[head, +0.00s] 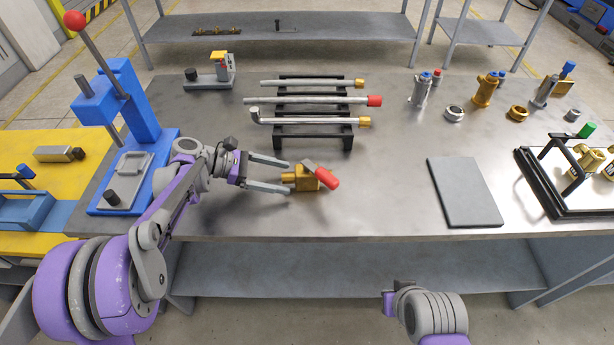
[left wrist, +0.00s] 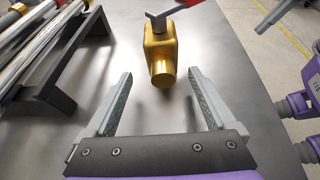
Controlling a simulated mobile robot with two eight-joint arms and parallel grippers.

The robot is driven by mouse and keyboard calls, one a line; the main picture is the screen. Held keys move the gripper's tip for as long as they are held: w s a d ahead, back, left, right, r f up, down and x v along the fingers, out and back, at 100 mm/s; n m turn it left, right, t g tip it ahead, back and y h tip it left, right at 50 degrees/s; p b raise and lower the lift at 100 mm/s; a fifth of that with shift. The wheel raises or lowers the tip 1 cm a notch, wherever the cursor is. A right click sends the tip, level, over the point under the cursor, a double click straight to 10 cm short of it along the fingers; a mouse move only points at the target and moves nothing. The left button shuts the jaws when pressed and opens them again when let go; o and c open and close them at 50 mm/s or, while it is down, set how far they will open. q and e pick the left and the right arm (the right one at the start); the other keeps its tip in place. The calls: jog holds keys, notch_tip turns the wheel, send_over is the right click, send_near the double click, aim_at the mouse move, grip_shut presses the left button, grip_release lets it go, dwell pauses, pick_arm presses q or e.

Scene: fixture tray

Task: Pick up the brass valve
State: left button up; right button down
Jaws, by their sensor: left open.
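The brass valve (head: 301,178) lies on the steel table near its front edge, with a grey and red lever handle (head: 326,177) on its right side. It also shows in the left wrist view (left wrist: 160,47), with its round pipe end facing my gripper. My left gripper (head: 287,175) is open, coming from the left. Its two fingers point at the valve, and the valve's near end sits around the line between the fingertips. In the left wrist view the gripper (left wrist: 162,78) has clear gaps on both sides of the valve.
A black rack (head: 314,147) with several pipes stands behind the valve. A blue press (head: 143,140) stands at the left. A grey flat plate (head: 464,192) and a black-rimmed tray (head: 545,199) lie to the right. Table between valve and plate is clear.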

aim_at(297, 180)
pick_arm(q)
jog(key=x, duration=0.5)
jog(key=shift+s+r, duration=0.2)
grip_shut()
dwell(0.3)
